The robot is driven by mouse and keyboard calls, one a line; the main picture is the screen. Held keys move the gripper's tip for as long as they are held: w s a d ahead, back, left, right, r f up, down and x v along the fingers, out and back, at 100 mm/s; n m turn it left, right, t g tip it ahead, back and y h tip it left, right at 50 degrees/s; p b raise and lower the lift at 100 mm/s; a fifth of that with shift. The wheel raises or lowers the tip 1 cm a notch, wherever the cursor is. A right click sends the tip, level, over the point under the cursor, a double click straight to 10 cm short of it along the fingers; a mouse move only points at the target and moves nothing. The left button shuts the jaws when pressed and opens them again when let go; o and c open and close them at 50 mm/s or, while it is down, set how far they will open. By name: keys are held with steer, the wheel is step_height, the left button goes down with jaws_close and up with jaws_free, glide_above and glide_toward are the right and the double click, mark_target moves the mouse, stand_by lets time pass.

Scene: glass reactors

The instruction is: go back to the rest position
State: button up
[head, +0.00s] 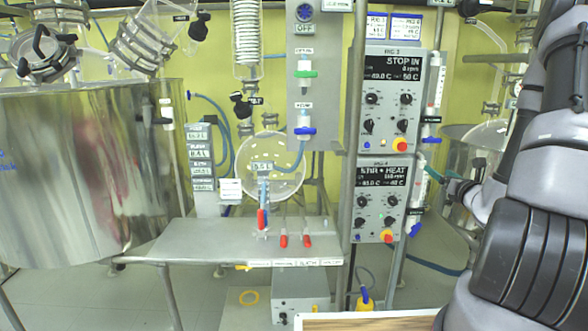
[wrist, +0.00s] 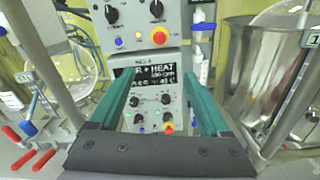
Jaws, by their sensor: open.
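My gripper (wrist: 157,90) is open and empty in the wrist view, its two green fingers spread apart. Beyond the gap between them is the lower control box (wrist: 152,98) with its lit display, knobs and a red-yellow button. In the head view my dark and grey arm fills the right side. A green fingertip (head: 432,172) shows near the right edge of the lower control box (head: 384,198). Whether it touches anything there cannot be told. The rest of the gripper is hidden by the arm.
A steel vessel (head: 80,170) stands at the left, another steel vessel (wrist: 262,75) at the right. A grey shelf (head: 195,240) carries red-handled valves (head: 283,241). The upper control box (head: 400,100) hangs above the lower one. A wooden surface edge (head: 370,321) lies at the bottom.

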steer(key=s+a+r+n+g+y, duration=0.35)
steer(key=a+r+n+y, duration=0.4)
steer(key=a, duration=0.35)
steer(key=s+a+r+n+g+y, duration=0.3)
steer(key=a+r+n+g+y, duration=0.25)
steer(key=a+n, duration=0.45)
steer(key=s+a+r+n+g+h, duration=0.1)
steer(key=s+a+n+g+h, duration=0.2)
steer(key=s+n, duration=0.3)
steer(key=s+a+r+n+g+h, duration=0.1)
steer(key=s+a+n+g+h, duration=0.15)
steer(key=s+n, duration=0.4)
steer(key=s+d+r+n+t+h, duration=0.3)
steer(key=s+d+r+h, duration=0.2)
steer(key=d+r+h, duration=0.1)
steer(key=shift+d+r+n+t, duration=0.35)
steer(key=shift+d+r, duration=0.2)
steer(key=shift+d, duration=0.3)
steer(key=shift+c, duration=0.3)
